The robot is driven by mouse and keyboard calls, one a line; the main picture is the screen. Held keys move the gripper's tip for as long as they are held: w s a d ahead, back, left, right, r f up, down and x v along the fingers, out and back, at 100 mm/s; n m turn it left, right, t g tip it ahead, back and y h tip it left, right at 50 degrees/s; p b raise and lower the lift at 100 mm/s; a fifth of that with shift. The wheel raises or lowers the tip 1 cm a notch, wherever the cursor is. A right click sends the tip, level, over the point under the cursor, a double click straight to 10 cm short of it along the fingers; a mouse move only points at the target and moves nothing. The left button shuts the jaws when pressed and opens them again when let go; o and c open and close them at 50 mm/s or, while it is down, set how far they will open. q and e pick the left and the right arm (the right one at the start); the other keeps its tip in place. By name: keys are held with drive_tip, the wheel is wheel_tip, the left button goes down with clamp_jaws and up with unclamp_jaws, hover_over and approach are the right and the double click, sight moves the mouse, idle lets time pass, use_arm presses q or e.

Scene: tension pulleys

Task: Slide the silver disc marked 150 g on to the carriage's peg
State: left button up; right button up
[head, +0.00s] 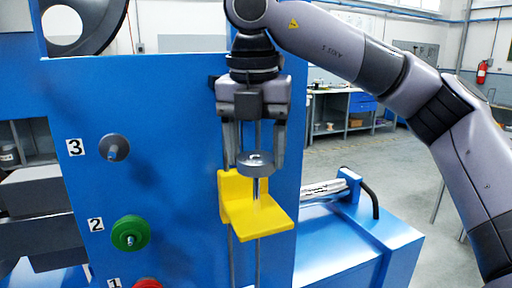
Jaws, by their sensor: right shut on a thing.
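A silver disc (256,162) is between the fingers of my right gripper (255,161), which is shut on it. The disc is level, above the yellow carriage (264,217). The carriage's thin upright peg (256,189) shows between the disc's underside and the carriage plate. The disc is in line with the peg, but I cannot tell how far the peg passes through it. The mark on the disc is too small to read. My left gripper is not in view.
A blue panel (180,90) stands behind, with pegs labelled 3, 2 and 1. A grey disc (114,147) is by 3, a green disc (130,232) by 2 and a red one (148,284) by 1. A blue bench (350,255) is at lower right.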

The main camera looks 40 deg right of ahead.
idle(0.5)
drive_tip(key=shift+f, duration=0.25)
drive_tip(key=shift+r, duration=0.2)
idle(1.1)
drive_tip(key=shift+f+b, duration=0.3)
drive_tip(key=shift+b, duration=0.05)
drive_tip(key=shift+r, duration=0.1)
drive_tip(key=shift+r+p, duration=0.35)
drive_tip(key=shift+r, duration=0.05)
idle(0.6)
drive_tip(key=shift+r, duration=1.55)
